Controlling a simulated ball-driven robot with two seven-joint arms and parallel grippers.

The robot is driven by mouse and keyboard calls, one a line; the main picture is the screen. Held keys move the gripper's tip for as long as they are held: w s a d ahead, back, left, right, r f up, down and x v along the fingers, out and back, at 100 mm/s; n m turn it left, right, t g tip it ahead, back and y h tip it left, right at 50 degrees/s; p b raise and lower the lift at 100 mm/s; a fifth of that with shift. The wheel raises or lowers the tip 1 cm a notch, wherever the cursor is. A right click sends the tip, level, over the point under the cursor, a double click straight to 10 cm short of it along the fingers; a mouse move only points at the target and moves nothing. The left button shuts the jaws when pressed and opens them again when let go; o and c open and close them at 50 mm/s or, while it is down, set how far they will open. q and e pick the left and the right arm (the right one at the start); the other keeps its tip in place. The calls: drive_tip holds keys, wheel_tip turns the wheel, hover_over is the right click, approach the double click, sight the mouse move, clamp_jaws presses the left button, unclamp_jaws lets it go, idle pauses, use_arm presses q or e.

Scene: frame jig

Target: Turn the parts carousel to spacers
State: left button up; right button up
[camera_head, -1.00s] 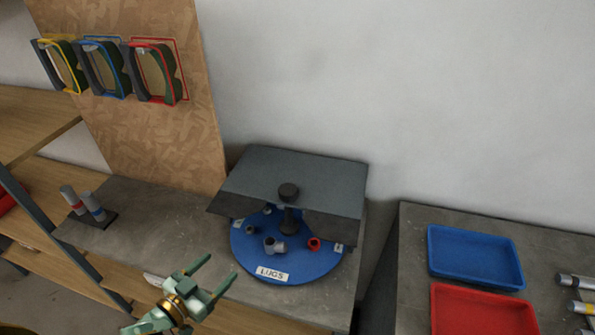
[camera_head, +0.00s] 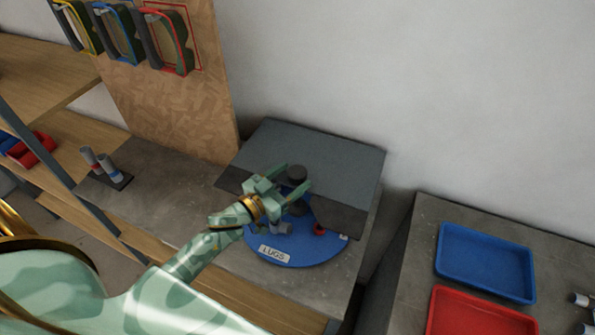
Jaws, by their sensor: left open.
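The parts carousel is a blue round turntable (camera_head: 305,252) under a dark grey cover (camera_head: 330,160). Its front label (camera_head: 274,255) reads LUGS. A grey fitting (camera_head: 283,228) and a red part (camera_head: 319,230) lie on the turntable. My gripper and arm hide the turntable's left part. My right gripper is not in view.
A blue tray (camera_head: 487,262) and a red tray (camera_head: 475,315) sit on the right bench. Colour-framed clamps hang on the wooden board (camera_head: 190,110) at the back left. A gap separates the two benches.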

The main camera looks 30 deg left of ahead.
use_arm(q)
drive_tip(key=shift+x, duration=1)
drive_tip(key=shift+w+d, duration=0.15)
drive_tip(key=shift+w, duration=0.15)
drive_tip(key=c, duration=1.4)
drive_tip(key=shift+o, duration=0.2)
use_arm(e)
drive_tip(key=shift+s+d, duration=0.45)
